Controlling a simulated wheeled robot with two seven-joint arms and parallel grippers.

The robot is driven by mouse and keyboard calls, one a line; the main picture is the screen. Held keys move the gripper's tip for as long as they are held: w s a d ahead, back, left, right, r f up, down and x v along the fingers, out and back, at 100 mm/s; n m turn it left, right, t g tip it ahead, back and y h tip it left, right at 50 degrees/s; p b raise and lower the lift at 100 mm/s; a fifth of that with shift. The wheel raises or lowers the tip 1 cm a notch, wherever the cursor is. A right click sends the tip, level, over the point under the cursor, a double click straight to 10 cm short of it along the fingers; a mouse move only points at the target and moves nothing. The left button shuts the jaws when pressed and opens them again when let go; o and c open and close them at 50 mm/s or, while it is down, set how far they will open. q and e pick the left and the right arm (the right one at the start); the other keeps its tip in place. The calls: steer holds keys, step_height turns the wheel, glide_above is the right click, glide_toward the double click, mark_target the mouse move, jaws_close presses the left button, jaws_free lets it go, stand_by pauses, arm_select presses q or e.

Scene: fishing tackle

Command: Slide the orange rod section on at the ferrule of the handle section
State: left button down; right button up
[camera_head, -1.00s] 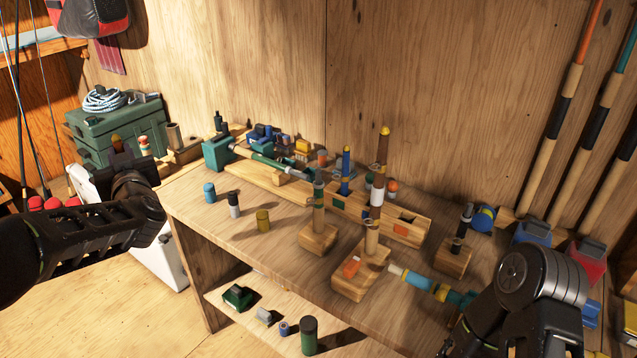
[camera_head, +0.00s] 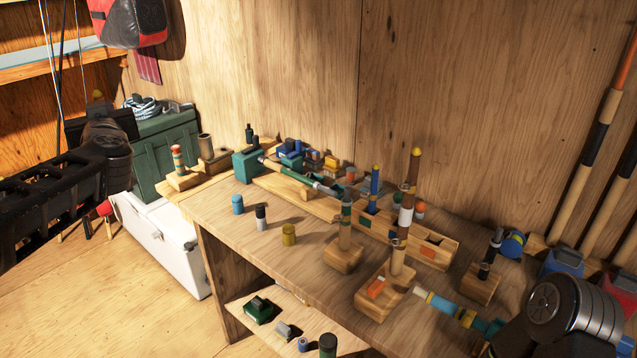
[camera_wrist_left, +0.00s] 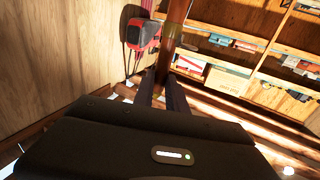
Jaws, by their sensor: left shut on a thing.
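My left gripper (camera_head: 98,108) is raised at the left, beyond the bench end. It is shut on a slim brown-orange rod piece, which runs between the fingers in the left wrist view (camera_wrist_left: 172,42); I take it for the orange rod section. In the head view the gripper mostly hides it. A green rod with a pale grip and a metallic end (camera_head: 305,178) lies along a wooden rest; it may be the handle section, but I cannot be sure. My right gripper is at the lower right, its fingers hidden behind its wrist.
Upright rods stand in wooden blocks, including a brown one with a yellow tip (camera_head: 411,172) and a green-banded one (camera_head: 346,222). A turquoise rod piece (camera_head: 445,304) lies near my right arm. Small cylinders stand on the open front bench (camera_head: 270,262). A green box (camera_head: 165,145) sits at left.

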arm_select(q)
steer(key=w+d+f+h, duration=0.1)
steer(key=w+d+f, duration=0.15)
steer(key=f, duration=0.35)
steer(key=w+d+f, duration=0.1)
steer(key=d+f, duration=0.2)
steer(key=f, duration=0.3)
steer(key=s+d+f+m+t+h, duration=0.1)
steer(key=d+f+m+h, duration=0.1)
steer(key=d+f, duration=0.5)
steer(key=s+d+f+m+t+h, duration=0.1)
steer(key=d+f+h, duration=0.3)
steer(key=d+f, duration=0.4)
steer(key=s+d+f+m+t+h, duration=0.1)
steer(key=s+d+f+m+h, duration=0.2)
steer(key=d+f, duration=0.4)
steer(key=shift+s+d+f+m+h, duration=0.2)
steer(key=shift+f+m+h, duration=0.1)
steer(key=shift+m, duration=0.3)
